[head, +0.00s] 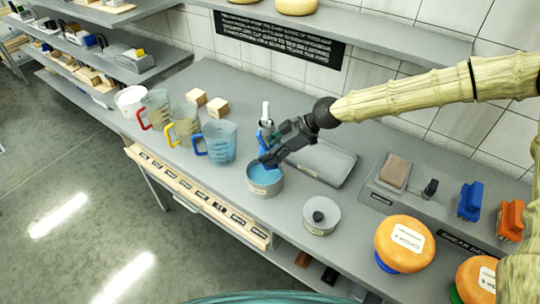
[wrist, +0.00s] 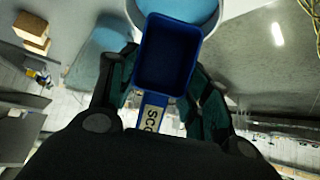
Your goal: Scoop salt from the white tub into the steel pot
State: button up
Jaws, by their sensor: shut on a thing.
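My gripper (head: 270,152) is shut on a blue scoop (wrist: 170,55), over the steel pot (head: 265,189). In the wrist view the scoop's square bowl lies between my fingers (wrist: 168,95), its inside dark blue with no white salt visible. A label on its handle is partly readable. The pot holds light blue liquid, and a pale-rimmed round vessel with light blue contents shows behind the scoop in the wrist view (wrist: 190,10). The scoop's exact height above the liquid is hard to tell. The white tub (head: 130,99) stands at the bench's far left end, with pale contents.
Jugs with red (head: 156,106), yellow (head: 184,122) and blue (head: 218,142) handles stand between tub and pot. A round lid-like piece with a black knob (head: 320,214) sits right of the pot. A grey tray (head: 325,161) lies behind.

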jog(key=shift+w+d+f+b, duration=0.1)
jog(key=shift+f+b, duration=0.2)
jog(key=shift+b, duration=0.1)
jog(key=shift+d+y+b, duration=0.1)
jog(key=shift+y+b, duration=0.4)
jog(key=shift+b, duration=0.4)
jog(key=shift+r+p, duration=0.45)
jog(key=shift+p, duration=0.15)
jog(key=shift+h+p, duration=0.3)
jog(key=shift+p, duration=0.25)
jog(key=h+p, duration=0.1)
jog(key=p, duration=0.1)
jog(key=shift+a+p, duration=0.35)
jog(key=shift+a+h+p, duration=0.15)
jog(key=shift+h+p, duration=0.25)
jog(key=shift+p, duration=0.25)
jog(key=shift+a+h+p, duration=0.15)
jog(key=shift+h+p, duration=0.5)
jog(key=shift+h, duration=0.05)
